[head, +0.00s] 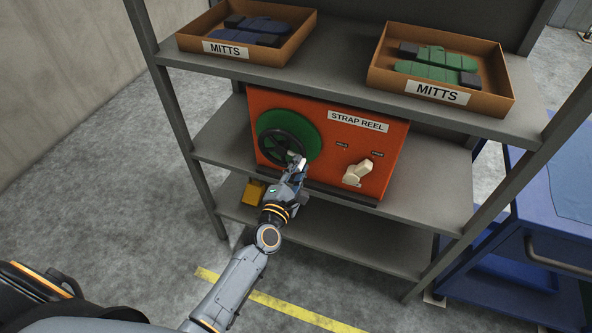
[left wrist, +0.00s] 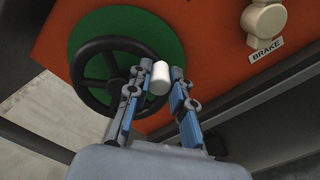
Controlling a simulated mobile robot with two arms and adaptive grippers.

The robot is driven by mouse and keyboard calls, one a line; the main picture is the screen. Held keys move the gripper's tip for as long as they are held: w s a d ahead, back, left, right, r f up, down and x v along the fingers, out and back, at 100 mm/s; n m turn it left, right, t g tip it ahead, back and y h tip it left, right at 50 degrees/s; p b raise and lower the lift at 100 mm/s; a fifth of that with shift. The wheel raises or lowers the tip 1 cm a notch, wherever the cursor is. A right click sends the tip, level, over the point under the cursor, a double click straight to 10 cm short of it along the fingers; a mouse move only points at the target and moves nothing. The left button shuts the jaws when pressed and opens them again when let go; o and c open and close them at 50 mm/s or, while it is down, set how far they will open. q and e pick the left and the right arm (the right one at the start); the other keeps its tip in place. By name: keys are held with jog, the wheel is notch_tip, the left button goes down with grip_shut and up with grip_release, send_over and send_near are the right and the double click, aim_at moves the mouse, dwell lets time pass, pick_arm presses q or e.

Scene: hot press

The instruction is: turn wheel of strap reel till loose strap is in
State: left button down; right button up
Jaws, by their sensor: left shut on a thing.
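The strap reel (head: 395,150) is an orange box on the middle shelf. Its black spoked wheel (head: 268,150) sits before a green disc (head: 312,131); the wheel also shows in the left wrist view (left wrist: 84,68). My left gripper (head: 296,169) is at the wheel's lower right. In the left wrist view, its fingers (left wrist: 159,80) are shut on the wheel's pale cylindrical handle (left wrist: 159,76). A yellow piece (head: 254,192) shows below the reel's left front; I cannot tell whether it is the loose strap. My right gripper is out of view.
A cream brake knob (head: 357,173) sticks out of the reel front right of the wheel. Two mitt boxes (head: 279,57) (head: 381,73) stand on the shelf above. A grey rack post (head: 172,115) rises at left. A blue cart (head: 555,240) stands at right.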

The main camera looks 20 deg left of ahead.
pick_arm(q)
jog(key=shift+r+n, duration=0.4)
jog(key=shift+n, duration=0.5)
jog(key=c, duration=1.2)
grip_release()
jog(key=shift+o, duration=0.2)
jog(key=s, duration=1.2)
jog(key=shift+a, duration=0.15)
